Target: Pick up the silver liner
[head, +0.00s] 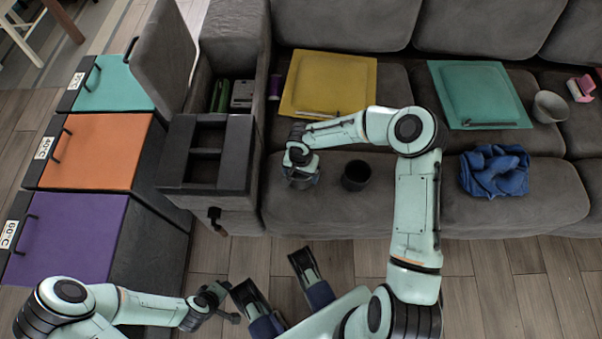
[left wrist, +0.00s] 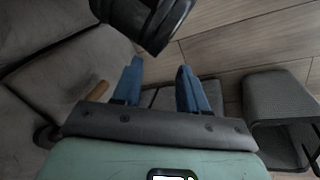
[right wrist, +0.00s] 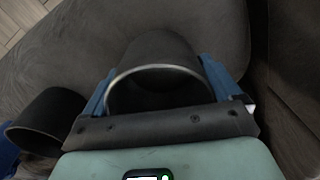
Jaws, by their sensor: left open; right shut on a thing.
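The silver liner, a dark cup with a bright metal rim, is between the blue fingers of my right gripper (right wrist: 160,85) in the right wrist view. The right gripper is shut on the liner (right wrist: 155,88), which tilts its open mouth towards the camera. In the head view the liner (head: 301,181) is at the front of the sofa seat, partly hidden by the gripper. A dark cup (head: 356,176) stands just right of it and also shows in the right wrist view (right wrist: 45,122). My left gripper (left wrist: 158,80) is open and empty, low in front of the sofa.
A grey sofa holds a yellow square panel (head: 329,83), a teal square panel (head: 479,92), a blue cloth (head: 494,171), a grey bowl (head: 549,106) and a pink item (head: 581,87). Purple (head: 65,238), orange (head: 92,151) and teal lids stand left. Wooden floor (head: 520,285) is clear at right.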

